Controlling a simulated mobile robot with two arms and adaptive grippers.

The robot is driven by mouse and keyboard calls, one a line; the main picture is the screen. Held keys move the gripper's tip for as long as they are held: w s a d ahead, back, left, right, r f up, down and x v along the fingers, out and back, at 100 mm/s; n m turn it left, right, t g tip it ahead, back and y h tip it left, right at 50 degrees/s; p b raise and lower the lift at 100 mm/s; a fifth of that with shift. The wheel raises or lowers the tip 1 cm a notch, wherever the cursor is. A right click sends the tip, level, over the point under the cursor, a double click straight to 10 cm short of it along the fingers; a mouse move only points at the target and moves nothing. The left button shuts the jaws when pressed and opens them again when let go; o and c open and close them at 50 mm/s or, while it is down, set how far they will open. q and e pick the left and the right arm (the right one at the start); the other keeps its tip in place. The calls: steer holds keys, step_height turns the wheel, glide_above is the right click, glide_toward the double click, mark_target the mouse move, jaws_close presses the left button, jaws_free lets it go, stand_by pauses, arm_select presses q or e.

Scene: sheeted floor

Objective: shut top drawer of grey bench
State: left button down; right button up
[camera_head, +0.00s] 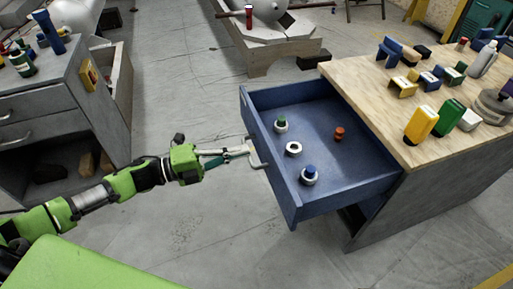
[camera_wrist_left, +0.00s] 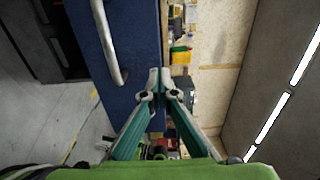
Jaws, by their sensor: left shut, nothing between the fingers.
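The grey bench (camera_head: 400,208) with a wooden top stands at the right in the head view. Its blue top drawer (camera_head: 337,180) is pulled out far to the left and holds a few small parts. My left gripper (camera_head: 246,151) is shut and empty, with its fingertips close to the drawer's pale handle (camera_head: 257,158). In the left wrist view the shut fingertips (camera_wrist_left: 160,75) show beside the blue drawer front (camera_wrist_left: 130,55) and the curved metal handle (camera_wrist_left: 110,45). I cannot tell whether they touch. My right gripper is not in view.
Bottles, blocks and tools crowd the wooden top (camera_head: 350,72). Another grey drawer unit (camera_head: 70,90) stands at the left. A wooden-framed stand (camera_head: 275,55) is at the back. The floor (camera_head: 185,85) between them is mostly clear.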

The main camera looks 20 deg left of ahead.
mark_target(267, 145)
arm_select(q)
steer(key=x, duration=0.4)
steer(key=shift+w+d, duration=0.25)
steer(key=shift+d, duration=0.1)
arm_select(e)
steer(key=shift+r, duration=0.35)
arm_select(q)
steer(key=shift+d, duration=0.1)
